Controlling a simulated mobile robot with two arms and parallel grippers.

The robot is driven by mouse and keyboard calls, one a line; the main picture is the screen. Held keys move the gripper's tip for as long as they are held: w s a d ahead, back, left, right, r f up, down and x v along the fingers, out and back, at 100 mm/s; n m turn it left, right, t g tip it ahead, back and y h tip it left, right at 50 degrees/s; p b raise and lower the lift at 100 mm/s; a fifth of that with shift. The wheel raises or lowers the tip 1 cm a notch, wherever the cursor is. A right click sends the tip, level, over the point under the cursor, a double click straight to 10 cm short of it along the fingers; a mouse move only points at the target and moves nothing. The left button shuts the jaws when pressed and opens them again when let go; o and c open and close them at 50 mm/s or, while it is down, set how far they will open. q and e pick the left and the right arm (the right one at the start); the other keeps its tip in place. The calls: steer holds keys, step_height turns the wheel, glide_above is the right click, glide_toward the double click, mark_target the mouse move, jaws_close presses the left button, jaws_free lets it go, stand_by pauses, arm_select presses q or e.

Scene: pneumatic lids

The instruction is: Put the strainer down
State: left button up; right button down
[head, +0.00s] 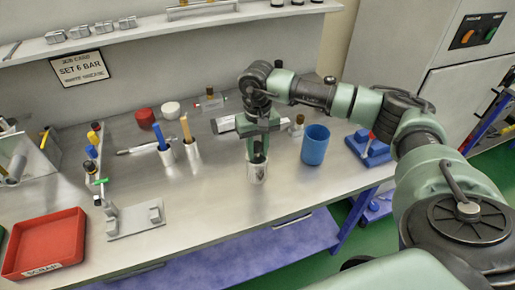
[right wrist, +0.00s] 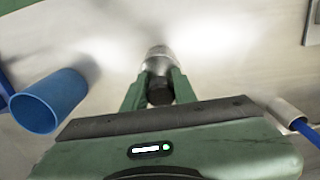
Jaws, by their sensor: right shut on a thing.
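My right gripper (head: 257,154) points down over the bench and is shut on the strainer (head: 257,173), a silver cylinder with a dark upper end. In the right wrist view the dark end sits between the green fingertips (right wrist: 155,90), and the silver body of the strainer (right wrist: 157,62) extends beyond them. The strainer looks upright and close to the bench top (head: 220,205); I cannot tell whether its bottom touches. My left gripper is not in view.
A blue cup (head: 315,145) stands right of the strainer. To its left are silver holders with a blue (head: 161,137) and an orange handle (head: 186,129). A metal fixture (head: 135,221) and a red scrap tray (head: 46,243) are further left. The front bench is clear.

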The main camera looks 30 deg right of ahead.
steer(key=c, duration=1.1)
jaws_free()
steer(key=shift+f, duration=0.1)
steer(key=shift+r, duration=0.35)
step_height(320, 180, up, 11)
steer(key=b, duration=0.4)
steer(key=shift+f, duration=0.2)
steer(key=shift+r, duration=0.55)
